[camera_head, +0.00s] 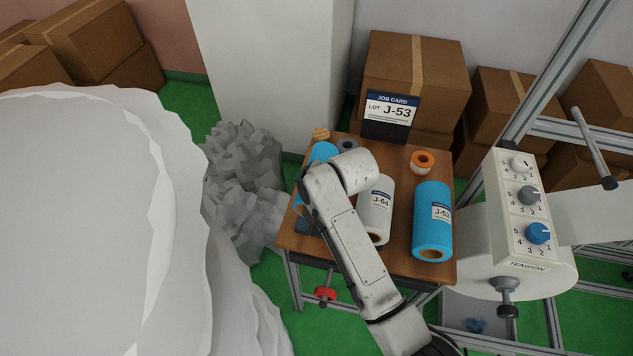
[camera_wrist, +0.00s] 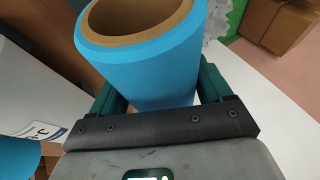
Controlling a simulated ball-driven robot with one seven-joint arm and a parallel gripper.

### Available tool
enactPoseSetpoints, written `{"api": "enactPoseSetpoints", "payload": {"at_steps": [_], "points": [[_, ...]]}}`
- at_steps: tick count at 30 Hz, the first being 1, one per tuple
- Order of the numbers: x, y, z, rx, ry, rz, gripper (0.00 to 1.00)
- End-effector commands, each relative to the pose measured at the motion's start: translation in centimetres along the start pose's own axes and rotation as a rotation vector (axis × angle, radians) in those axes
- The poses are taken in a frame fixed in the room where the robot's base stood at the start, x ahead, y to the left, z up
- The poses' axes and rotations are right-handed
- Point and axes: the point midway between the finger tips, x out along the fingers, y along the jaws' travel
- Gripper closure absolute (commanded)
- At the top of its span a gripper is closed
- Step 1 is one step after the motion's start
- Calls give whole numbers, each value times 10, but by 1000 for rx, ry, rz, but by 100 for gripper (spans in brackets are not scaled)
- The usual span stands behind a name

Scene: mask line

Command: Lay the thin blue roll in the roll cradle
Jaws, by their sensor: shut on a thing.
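The thin blue roll (camera_head: 322,152) shows at the left of the wooden table, partly hidden behind my arm. In the wrist view the blue roll (camera_wrist: 150,65) stands between the green fingers of my gripper (camera_wrist: 160,92), its open brown core facing the camera. My gripper is shut on it. I cannot tell whether the roll touches the table. A thicker blue roll (camera_head: 432,215) labelled J-53 stands at the table's right. I cannot make out the roll cradle for sure in either view.
On the table (camera_head: 405,262) stand a white roll (camera_head: 381,200) labelled J-64, a small orange-topped roll (camera_head: 422,162) and a job card (camera_head: 390,112) reading J-53. A tension panel (camera_head: 525,205) and metal frame stand to the right. Grey crumpled heaps (camera_head: 240,190) lie left of the table.

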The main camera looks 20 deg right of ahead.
Motion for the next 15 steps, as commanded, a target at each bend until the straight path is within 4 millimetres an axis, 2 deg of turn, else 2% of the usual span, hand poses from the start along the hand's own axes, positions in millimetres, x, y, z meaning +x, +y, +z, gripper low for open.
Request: {"api": "enactPoseSetpoints", "payload": {"at_steps": [3, 15], "points": [[13, 7, 5, 0, 1, -1, 55], [43, 24, 18, -1, 1, -1, 55]]}}
